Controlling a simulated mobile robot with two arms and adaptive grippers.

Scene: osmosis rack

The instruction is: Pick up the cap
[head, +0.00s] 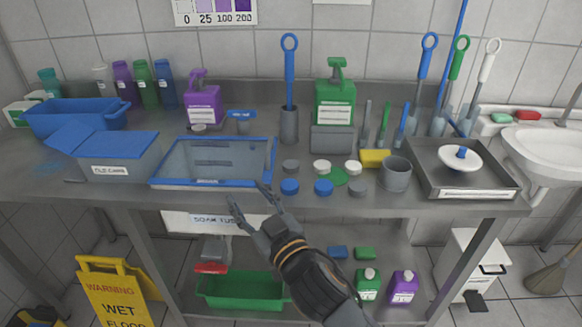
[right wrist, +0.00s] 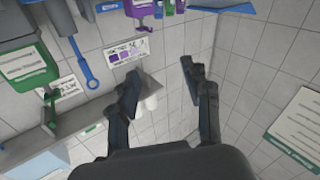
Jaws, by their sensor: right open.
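Several small round caps sit on the steel bench, right of the blue-rimmed clear tray (head: 215,184). Two are blue, a left blue cap (head: 289,187) and a right blue cap (head: 323,187). Two are white, a left white cap (head: 322,167) and a right white cap (head: 353,168). Two are grey, a back grey cap (head: 291,166) and a front grey cap (head: 357,189). My right gripper (head: 248,196) is open and empty at the bench's front edge, left of the caps. It also shows open in the right wrist view (right wrist: 161,69), where no cap is seen. My left gripper is out of view.
A flat green disc (head: 334,177), yellow sponge (head: 375,158) and grey cup (head: 396,174) crowd the caps. A steel tray (head: 486,183) holds a white lid-like disc (head: 461,158). Brushes and a green pump bottle (head: 335,100) stand behind.

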